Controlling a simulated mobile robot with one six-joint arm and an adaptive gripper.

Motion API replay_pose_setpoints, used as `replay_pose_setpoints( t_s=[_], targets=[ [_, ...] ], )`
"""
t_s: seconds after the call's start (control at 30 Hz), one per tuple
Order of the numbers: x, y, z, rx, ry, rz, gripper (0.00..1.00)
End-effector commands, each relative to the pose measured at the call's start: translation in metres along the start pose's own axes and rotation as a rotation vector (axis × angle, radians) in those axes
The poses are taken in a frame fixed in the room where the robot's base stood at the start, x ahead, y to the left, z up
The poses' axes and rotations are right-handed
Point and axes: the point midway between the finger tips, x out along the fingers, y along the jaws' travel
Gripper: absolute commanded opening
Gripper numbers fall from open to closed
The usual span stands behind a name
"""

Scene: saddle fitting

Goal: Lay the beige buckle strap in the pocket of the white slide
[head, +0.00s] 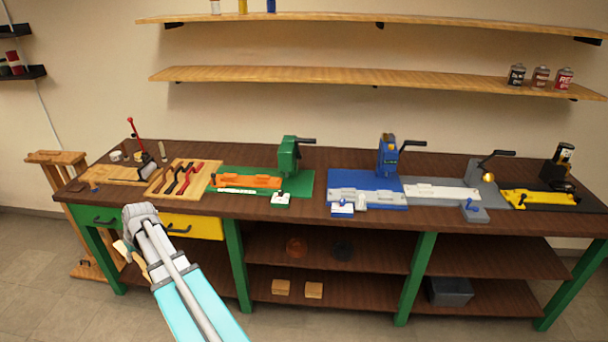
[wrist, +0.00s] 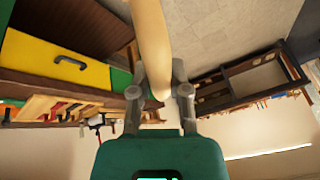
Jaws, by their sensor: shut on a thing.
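My gripper (wrist: 159,80) is shut on the beige buckle strap (wrist: 150,40), which runs up between the fingers and out of the top of the wrist view. In the head view my gripper (head: 124,247) is low in front of the bench's left end, partly hidden by my arm. A bit of beige strap (head: 139,262) shows beside it. The white slide (head: 440,192) lies on the bench right of centre, between the blue fixture and a grey press. Its pocket is too small to make out. My gripper is well apart from it.
The brown bench (head: 320,172) carries a green press (head: 288,157) with an orange slide, a blue press (head: 387,157), a grey press (head: 484,177) and a yellow slide (head: 540,198). A tool rack (head: 208,172) stands left. Shelves (head: 370,77) hang above.

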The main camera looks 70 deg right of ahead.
Motion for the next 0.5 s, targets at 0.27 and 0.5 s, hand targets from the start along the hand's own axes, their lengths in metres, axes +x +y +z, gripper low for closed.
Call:
replay_pose_setpoints(
  t_s=[0.27, 0.5],
  targets=[
    [-0.002, 0.009, 0.0, 0.011, 0.002, 0.004, 0.0],
    [-0.003, 0.013, 0.001, 0.016, 0.003, 0.007, 0.0]
  ],
)
